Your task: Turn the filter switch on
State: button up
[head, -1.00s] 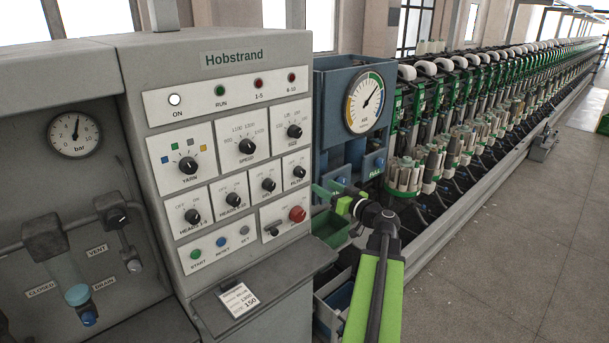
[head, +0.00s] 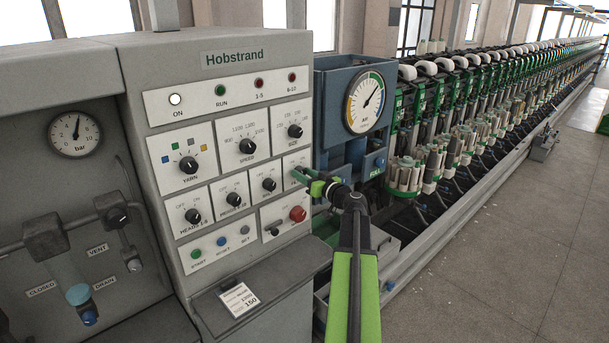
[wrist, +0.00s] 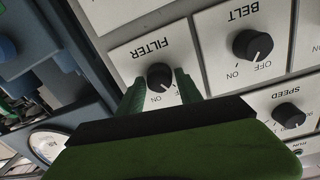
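The filter switch is a black rotary knob (wrist: 159,76) on a white plate marked FILTER, shown upside down in the wrist view. Its pale mark seems to point toward the OFF side. The ON label is readable; OFF is partly hidden by a finger. My gripper (wrist: 160,80) has its two green fingers on either side of the knob, with small gaps seeming to show. In the head view my gripper (head: 299,176) is at the right edge of the panel and hides the knob; the upper part of the filter plate (head: 297,160) shows.
The BELT knob (wrist: 253,45) and SPEED knob (wrist: 289,115) are close by. In the head view a red button (head: 297,214) sits just below my gripper. A blue unit with a gauge (head: 366,103) stands right of the panel. Open floor lies at the right.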

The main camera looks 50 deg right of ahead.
grip_shut()
jog(key=shift+m, duration=0.3)
jog(key=m+p, duration=0.1)
jog(key=m, duration=1)
jog(key=shift+d, duration=0.15)
jog(key=shift+y, duration=0.3)
dwell(0.3)
jog(key=shift+o, duration=1.8)
grip_release()
